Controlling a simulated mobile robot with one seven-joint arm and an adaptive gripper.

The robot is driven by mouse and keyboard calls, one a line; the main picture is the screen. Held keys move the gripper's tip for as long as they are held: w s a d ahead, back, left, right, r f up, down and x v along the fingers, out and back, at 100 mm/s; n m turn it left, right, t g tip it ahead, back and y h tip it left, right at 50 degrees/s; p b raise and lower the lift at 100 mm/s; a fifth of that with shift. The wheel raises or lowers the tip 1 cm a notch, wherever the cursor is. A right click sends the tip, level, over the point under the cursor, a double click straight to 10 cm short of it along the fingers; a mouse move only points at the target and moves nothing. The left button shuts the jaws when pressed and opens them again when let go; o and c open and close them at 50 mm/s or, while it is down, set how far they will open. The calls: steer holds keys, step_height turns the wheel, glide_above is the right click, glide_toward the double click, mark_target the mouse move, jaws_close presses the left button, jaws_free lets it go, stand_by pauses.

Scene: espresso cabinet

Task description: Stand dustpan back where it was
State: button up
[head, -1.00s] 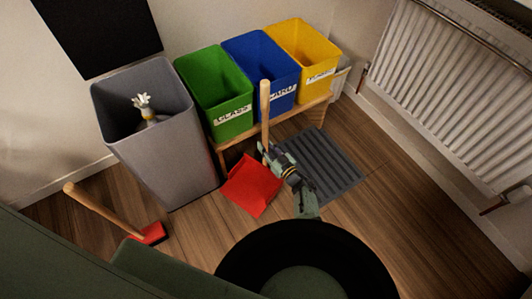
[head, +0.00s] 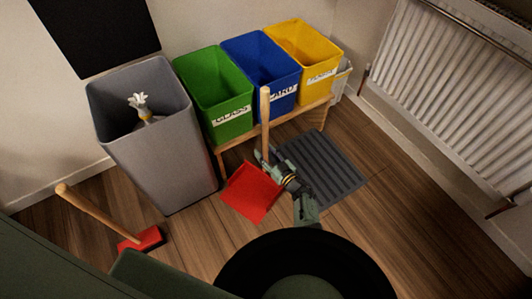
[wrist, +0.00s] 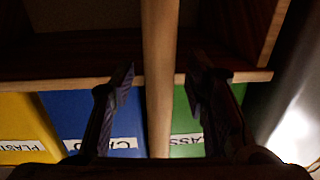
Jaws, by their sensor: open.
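The dustpan has a red pan (head: 252,192) on the floor and a wooden handle standing upright in front of the green and blue bins. My gripper (head: 265,158) is at the lower part of the handle, just above the pan. In the wrist view my gripper (wrist: 162,85) is open, with one finger on each side of the wooden handle (wrist: 160,45). Gaps show between the handle and both fingers. The pan is out of sight in the wrist view.
Green (head: 214,95), blue (head: 262,70) and yellow (head: 305,50) bins stand on a low wooden bench behind the dustpan. A grey bin (head: 160,150) is at left. A red-headed brush (head: 140,240) lies front left. A dark ribbed mat (head: 325,170) and radiator (head: 455,100) are at right.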

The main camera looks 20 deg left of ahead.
steer(key=shift+r, duration=0.15)
steer(key=shift+s+d+p, duration=0.1)
steer(key=shift+d+p, duration=0.1)
steer(key=shift+p, duration=0.15)
steer(key=p+v, duration=0.3)
steer(key=v, duration=0.8)
steer(key=shift+s+d+p, duration=0.2)
steer(key=shift+p, duration=0.15)
